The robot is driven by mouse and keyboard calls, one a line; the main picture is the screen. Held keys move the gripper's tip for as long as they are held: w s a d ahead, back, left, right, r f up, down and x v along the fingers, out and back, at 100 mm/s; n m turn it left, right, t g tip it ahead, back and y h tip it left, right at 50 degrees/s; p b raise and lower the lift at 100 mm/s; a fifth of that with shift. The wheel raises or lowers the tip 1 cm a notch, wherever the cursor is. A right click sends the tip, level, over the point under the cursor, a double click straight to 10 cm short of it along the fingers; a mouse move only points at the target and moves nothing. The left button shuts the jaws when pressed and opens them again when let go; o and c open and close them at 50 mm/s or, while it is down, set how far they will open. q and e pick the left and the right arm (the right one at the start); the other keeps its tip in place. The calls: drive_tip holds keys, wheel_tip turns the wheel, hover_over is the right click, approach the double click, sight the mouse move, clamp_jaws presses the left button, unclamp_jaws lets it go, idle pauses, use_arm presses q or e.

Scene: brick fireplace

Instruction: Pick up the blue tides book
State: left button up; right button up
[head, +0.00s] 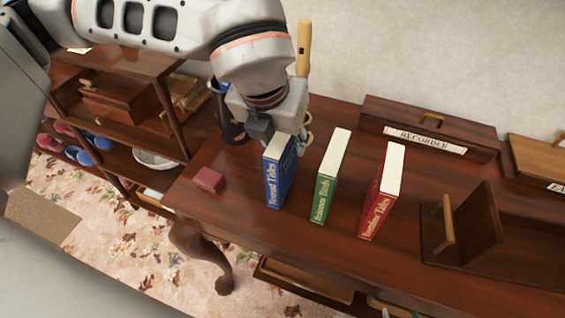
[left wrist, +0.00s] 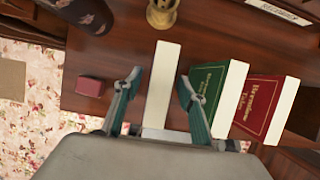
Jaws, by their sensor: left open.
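The blue tides book (head: 281,178) stands upright on the dark wooden desk (head: 240,220), leftmost of three books in the head view. In the left wrist view its pale page edge (left wrist: 163,75) points up at the camera. My left gripper (left wrist: 157,90) is open, with one finger on each side of the book; I cannot tell whether either finger touches it. In the head view the left gripper (head: 280,122) is over the top of the book and partly hides it. My right gripper is not in view.
A green book (head: 328,185) and a red book (head: 380,200) stand upright to the right. A small red block (head: 208,180) lies to the left. Behind are a dark cup (head: 228,115) and a box labelled RECORDER (head: 430,125). A wooden holder (head: 470,220) stands at right.

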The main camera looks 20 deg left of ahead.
use_arm(q)
drive_tip(key=shift+f, duration=0.15)
clamp_jaws()
idle(0.4)
